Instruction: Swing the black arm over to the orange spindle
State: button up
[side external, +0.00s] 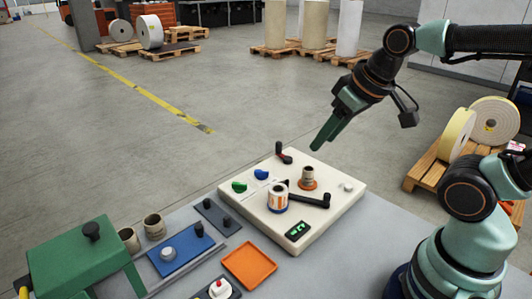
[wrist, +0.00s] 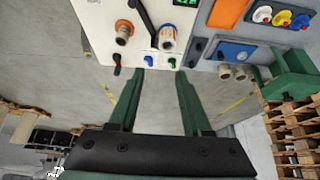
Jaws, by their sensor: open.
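The orange spindle (side external: 308,181) stands on the white panel box, an orange base with a brownish core on top. It also shows in the wrist view (wrist: 123,32). The black arm (side external: 308,198) lies across the panel in front of it, apart from it. One end is beside the white-and-orange label roll (side external: 278,200); the other reaches right to a dark knob. In the wrist view the black arm (wrist: 142,16) runs between spindle and roll (wrist: 168,38). My gripper (side external: 318,146) is open and empty, above the panel's back edge; its fingers (wrist: 159,76) are apart.
A red-and-black lever (side external: 283,154) stands at the panel's back corner. An orange tray (side external: 249,265), a blue plate (side external: 181,255) and a green machine (side external: 80,260) lie left and in front.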

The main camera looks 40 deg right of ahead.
dwell(0.4)
jog(key=shift+o, duration=0.5)
jog(key=n+g, duration=0.6)
jog(key=n, duration=0.8)
send_near(327, 194)
jog(key=f, duration=0.8)
jog(key=shift+s+f, duration=0.2)
jog(key=shift+f, duration=0.2)
grip_shut()
